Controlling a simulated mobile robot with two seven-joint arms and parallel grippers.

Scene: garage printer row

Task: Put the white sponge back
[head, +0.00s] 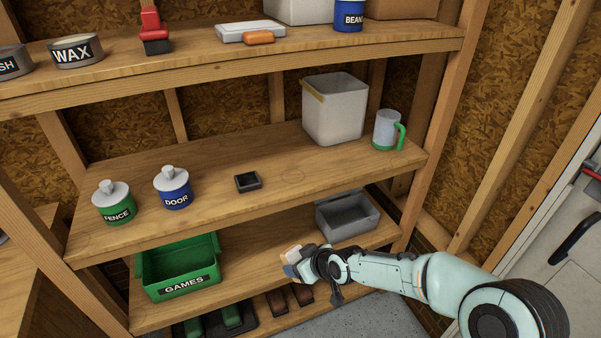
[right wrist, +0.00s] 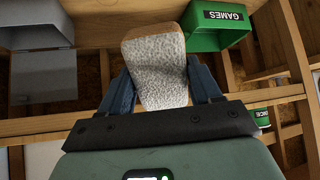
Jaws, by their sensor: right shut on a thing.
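The white sponge (right wrist: 157,68) fills the middle of the right wrist view, with a textured pale face and a tan edge. My right gripper (right wrist: 160,88) is shut on it, with one dark blue finger on each side. In the head view the right gripper (head: 299,267) is in front of the lower shelf, between the green bin and the grey bin. Only a small pale part of the sponge (head: 291,254) shows there. My left gripper is not in view.
A green GAMES bin (head: 180,284) and an open grey bin (head: 347,218) stand on the lower shelf.

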